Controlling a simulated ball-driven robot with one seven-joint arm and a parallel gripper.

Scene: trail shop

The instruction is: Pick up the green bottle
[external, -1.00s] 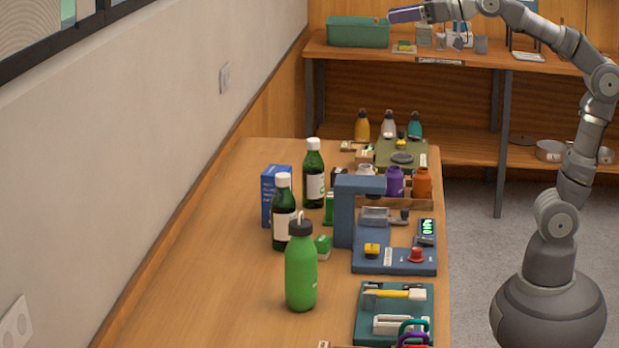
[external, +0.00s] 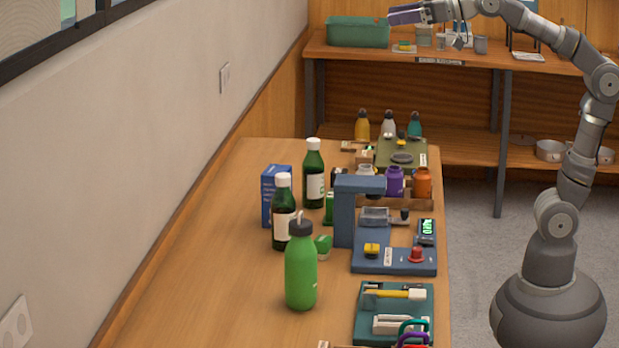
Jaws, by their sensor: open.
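A bright green bottle (external: 300,272) with a dark cap and loop stands upright on the near part of the wooden bench. Two dark green bottles with white caps and pale labels stand behind it, a nearer one (external: 284,217) and a farther one (external: 314,178). My gripper (external: 391,15) is open and empty, raised high at the top of the view. It is far from all of these bottles, in front of the back shelf as the picture shows it.
A blue box (external: 270,195) stands beside the dark bottles. A blue press-like stand (external: 347,215) and a teal tray of tools (external: 366,327) lie right of the green bottle. Small bottles stand at the far end. The bench's left side (external: 205,270) is clear.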

